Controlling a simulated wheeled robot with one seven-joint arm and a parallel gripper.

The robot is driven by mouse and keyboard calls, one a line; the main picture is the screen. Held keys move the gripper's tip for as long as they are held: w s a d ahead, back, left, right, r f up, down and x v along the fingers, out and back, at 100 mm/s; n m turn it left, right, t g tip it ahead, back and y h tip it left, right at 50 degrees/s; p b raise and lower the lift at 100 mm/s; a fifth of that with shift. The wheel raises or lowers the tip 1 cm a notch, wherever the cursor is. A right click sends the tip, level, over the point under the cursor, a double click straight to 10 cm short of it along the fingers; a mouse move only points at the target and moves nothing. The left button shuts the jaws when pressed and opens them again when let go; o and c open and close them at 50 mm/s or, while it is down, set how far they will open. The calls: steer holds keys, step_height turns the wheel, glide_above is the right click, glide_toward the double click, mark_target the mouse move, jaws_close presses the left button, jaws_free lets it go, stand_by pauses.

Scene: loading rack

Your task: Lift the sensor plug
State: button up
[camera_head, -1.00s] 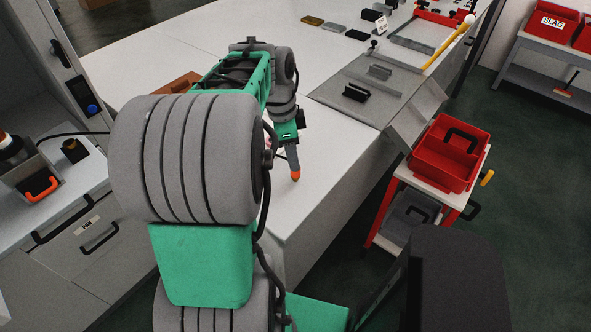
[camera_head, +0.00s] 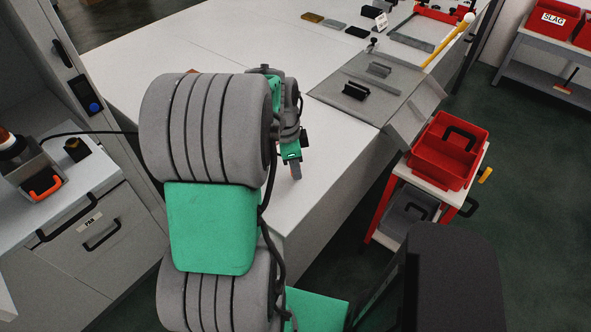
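My gripper (camera_head: 295,170) hangs over the near right part of the white bench (camera_head: 335,130), close to its front edge. It is small and seen from behind my arm. One grey finger shows, and I cannot tell whether the gripper is open or holds anything. I cannot pick out the sensor plug for certain. A small black piece with a brownish top (camera_head: 76,149) stands on the left cabinet, far from my gripper. Beside it, a black cable (camera_head: 100,133) runs to the right behind my arm. My arm hides much of the bench's left part.
A grey plate (camera_head: 345,105) with black handles lies on the bench's right side. A red tote (camera_head: 448,152) stands on a small cart right of the bench. The bench's middle is clear.

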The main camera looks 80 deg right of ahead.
jaws_close()
steer(key=shift+d+r, duration=0.1)
steer(key=shift+r, duration=0.35)
steer(key=r, duration=0.1)
steer(key=r+b, duration=0.1)
steer(key=shift+a+r, duration=0.2)
steer(key=shift+r, duration=0.2)
steer(key=s+a+r, duration=0.5)
steer(key=a+r, duration=0.7)
steer(key=shift+a+r, duration=0.2)
steer(key=shift+a, duration=0.2)
